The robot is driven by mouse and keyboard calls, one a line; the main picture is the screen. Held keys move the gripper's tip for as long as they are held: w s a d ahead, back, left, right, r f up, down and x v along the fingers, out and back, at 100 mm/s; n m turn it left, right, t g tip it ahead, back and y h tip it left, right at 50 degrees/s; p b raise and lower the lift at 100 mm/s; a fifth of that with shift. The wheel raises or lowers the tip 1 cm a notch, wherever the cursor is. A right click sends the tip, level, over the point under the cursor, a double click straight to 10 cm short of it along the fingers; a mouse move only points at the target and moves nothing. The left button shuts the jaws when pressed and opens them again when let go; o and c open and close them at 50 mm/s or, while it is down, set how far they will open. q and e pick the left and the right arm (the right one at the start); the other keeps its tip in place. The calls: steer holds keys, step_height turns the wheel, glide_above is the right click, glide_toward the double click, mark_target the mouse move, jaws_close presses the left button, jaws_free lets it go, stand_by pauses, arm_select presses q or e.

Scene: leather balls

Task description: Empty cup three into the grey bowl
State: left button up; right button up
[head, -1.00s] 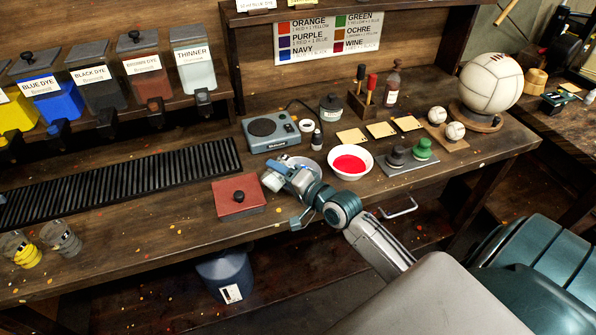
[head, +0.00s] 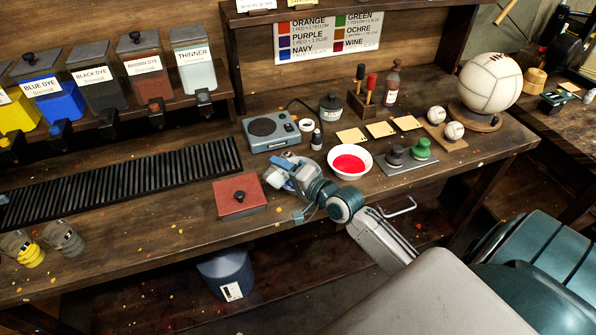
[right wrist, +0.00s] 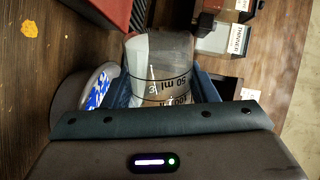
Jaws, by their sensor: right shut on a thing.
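In the head view the bowl is mostly hidden behind my right gripper.
A white bowl of red dye (head: 350,163) stands right of my gripper. A red box with a black knob (head: 240,196) is to the left, and a hot plate (head: 270,131) behind. Two other cups (head: 62,238) stand at the far left. The bench's front strip is mostly clear.

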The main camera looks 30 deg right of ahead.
steer(key=shift+w+d+r+m+p, duration=0.1)
steer(key=shift+d+r+m+p, duration=0.25)
steer(key=shift+m+p, duration=0.5)
stand_by(1.1)
steer(key=shift+f+m+y, duration=0.15)
steer(key=shift+m+y, duration=0.1)
steer(key=shift+y, duration=0.05)
stand_by(0.3)
